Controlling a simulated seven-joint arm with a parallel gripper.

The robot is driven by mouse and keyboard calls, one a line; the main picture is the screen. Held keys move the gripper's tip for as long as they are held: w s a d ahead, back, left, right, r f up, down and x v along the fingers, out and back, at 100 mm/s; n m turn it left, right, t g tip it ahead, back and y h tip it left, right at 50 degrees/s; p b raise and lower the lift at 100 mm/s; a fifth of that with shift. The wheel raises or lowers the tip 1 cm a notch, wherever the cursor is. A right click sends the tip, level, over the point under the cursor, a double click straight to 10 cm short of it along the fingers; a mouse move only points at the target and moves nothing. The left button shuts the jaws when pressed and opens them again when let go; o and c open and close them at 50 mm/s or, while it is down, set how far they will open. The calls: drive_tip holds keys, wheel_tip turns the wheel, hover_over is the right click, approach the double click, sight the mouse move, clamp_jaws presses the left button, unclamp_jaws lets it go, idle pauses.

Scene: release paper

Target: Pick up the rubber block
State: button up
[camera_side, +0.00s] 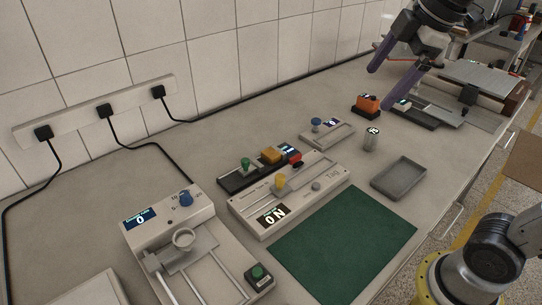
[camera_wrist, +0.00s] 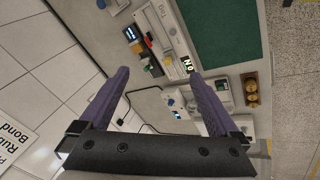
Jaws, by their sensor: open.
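I cannot tell for sure which thing is the rubber block. An orange block with a dark base (camera_side: 367,104) stands on the bench at upper right in the side view.
A tag tester (camera_side: 330,182) stands mid-bench behind a green mat (camera_side: 343,246). A grey tray (camera_side: 398,178) and a small metal cylinder (camera_side: 372,138) are right of it. A device with a blue knob (camera_side: 170,225) is front left. Brass weights (camera_wrist: 250,90) show in the wrist view.

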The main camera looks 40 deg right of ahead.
drive_tip(key=w+r+n, duration=0.1)
drive_tip(key=w+n, duration=0.2)
drive_tip(key=w, duration=0.4)
drive_tip(key=n+g, duration=0.4)
hover_over(270, 153)
wheel_tip(270, 153, down, 15)
drive_tip(key=shift+g, duration=0.4)
drive_tip(key=f, duration=1.1)
drive_tip(key=shift+s+a+f, duration=0.1)
drive_tip(key=shift+a+f, duration=0.15)
drive_tip(key=shift+a, duration=0.05)
drive_tip(key=shift+d+f, duration=0.15)
drive_tip(key=shift+f, duration=1.45)
drive_tip(key=shift+d+f, duration=0.1)
drive_tip(key=shift+f, duration=1.5)
drive_tip(key=shift+c, duration=0.3)
drive_tip(key=c, duration=1.4)
